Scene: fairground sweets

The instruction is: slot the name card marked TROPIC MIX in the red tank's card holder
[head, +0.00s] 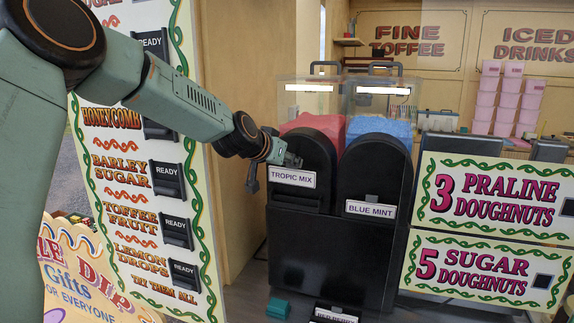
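The white TROPIC MIX name card (293,178) sits level on the black front below the red tank (315,123), where its holder would be; the holder itself is hidden behind it. My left gripper (273,172) is just above and left of the card, its fingers spread apart, with no card visible between them. I cannot tell whether a fingertip touches the card. My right gripper is not in view.
The blue tank (378,130) stands beside the red one, with a BLUE MINT card (370,209) on its front. Another card (335,316) lies low at the bottom edge, partly cut off, near a teal block (279,308).

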